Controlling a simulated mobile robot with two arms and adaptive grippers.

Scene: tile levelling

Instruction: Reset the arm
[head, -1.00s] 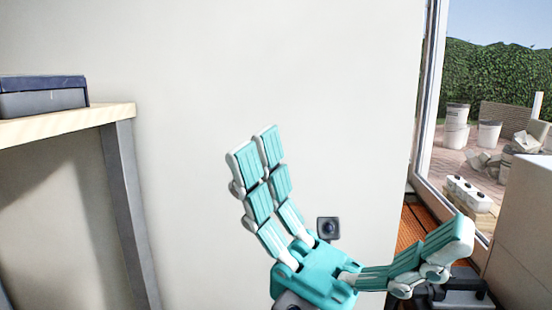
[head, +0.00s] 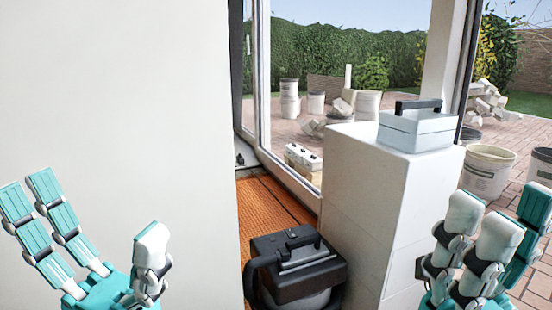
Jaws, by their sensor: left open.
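My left gripper (head: 90,215) shows at the lower left in the head view, in front of a plain white wall. Its teal and white fingers are spread wide, open and empty. My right gripper (head: 498,212) shows at the lower right, with its fingers upright. Its fingertips stand apart, and nothing shows between them. Its palm is cut off by the frame's lower edge. Both grippers appear clear of the things around them.
A white wall (head: 120,110) fills the left. A black-lidded vacuum-like machine (head: 297,270) stands on the orange floor (head: 262,205). Right of it, a white block stack (head: 360,190) carries a pale box with a dark handle (head: 417,130). Buckets (head: 487,170) stand on paving outside.

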